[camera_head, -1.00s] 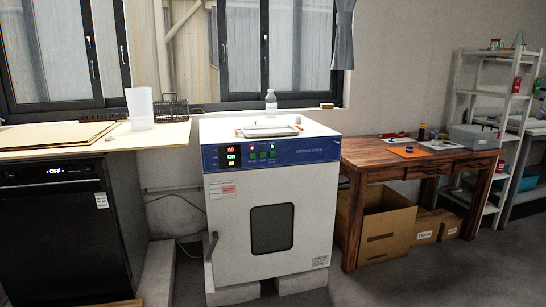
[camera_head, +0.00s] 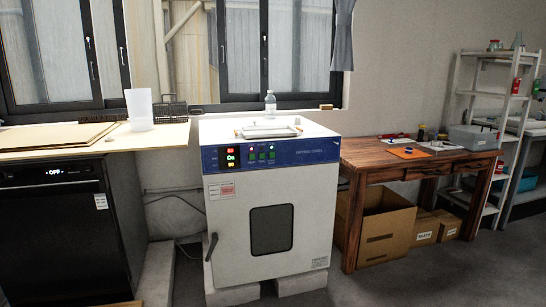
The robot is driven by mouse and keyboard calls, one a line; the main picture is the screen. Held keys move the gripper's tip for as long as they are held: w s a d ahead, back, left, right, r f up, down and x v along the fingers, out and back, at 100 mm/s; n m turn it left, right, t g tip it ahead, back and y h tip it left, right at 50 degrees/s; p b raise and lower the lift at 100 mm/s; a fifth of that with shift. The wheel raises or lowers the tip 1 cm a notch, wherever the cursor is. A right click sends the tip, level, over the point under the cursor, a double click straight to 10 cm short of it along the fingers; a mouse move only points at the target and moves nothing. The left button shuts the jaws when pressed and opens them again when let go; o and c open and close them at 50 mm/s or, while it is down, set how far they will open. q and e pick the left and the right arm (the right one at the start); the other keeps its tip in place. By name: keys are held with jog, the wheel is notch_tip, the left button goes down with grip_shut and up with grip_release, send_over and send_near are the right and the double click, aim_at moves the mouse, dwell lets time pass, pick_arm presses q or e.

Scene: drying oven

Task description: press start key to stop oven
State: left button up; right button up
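The white drying oven (camera_head: 225,227) stands in the middle of the view, with its door shut and a dark window in it. A blue control panel (camera_head: 310,154) runs along its top front. The panel's display (camera_head: 230,161) is lit in red, green and yellow, and its middle line seems to read "On". Several small green keys (camera_head: 262,156) sit right of the display, with small lights above them. Their labels are too small to tell which is the start key. Neither of my grippers is in view.
A tray (camera_head: 270,131) and a clear bottle (camera_head: 270,103) are on the oven top. A black appliance (camera_head: 55,225) stands left under a counter. A wooden table (camera_head: 400,165) with boxes (camera_head: 390,236) below stands right. The floor at the lower right is clear.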

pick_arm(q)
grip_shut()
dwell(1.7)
